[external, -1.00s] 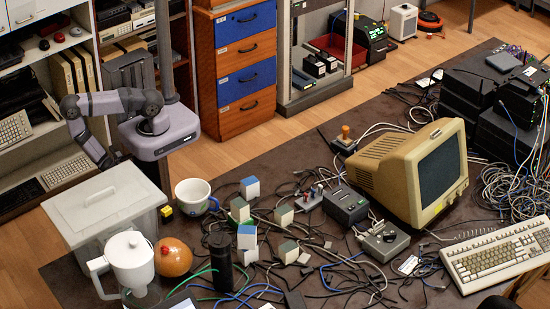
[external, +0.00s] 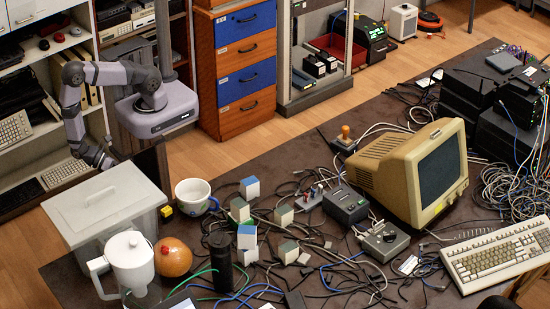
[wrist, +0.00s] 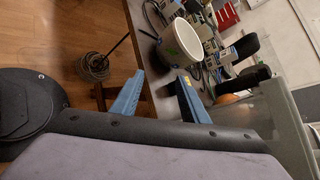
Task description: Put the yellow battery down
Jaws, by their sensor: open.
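The yellow battery (external: 166,211) is a small yellow and dark block on the dark table in the external view. It stands between the grey lidded box and the white mug, apart from my gripper.
The grey box (external: 105,205) fills the table's left corner. The white mug (external: 194,196) stands right of the battery and also shows in the wrist view (wrist: 181,42). A white jug (external: 130,262), an orange round object (external: 173,259), small blocks and tangled cables crowd the front.

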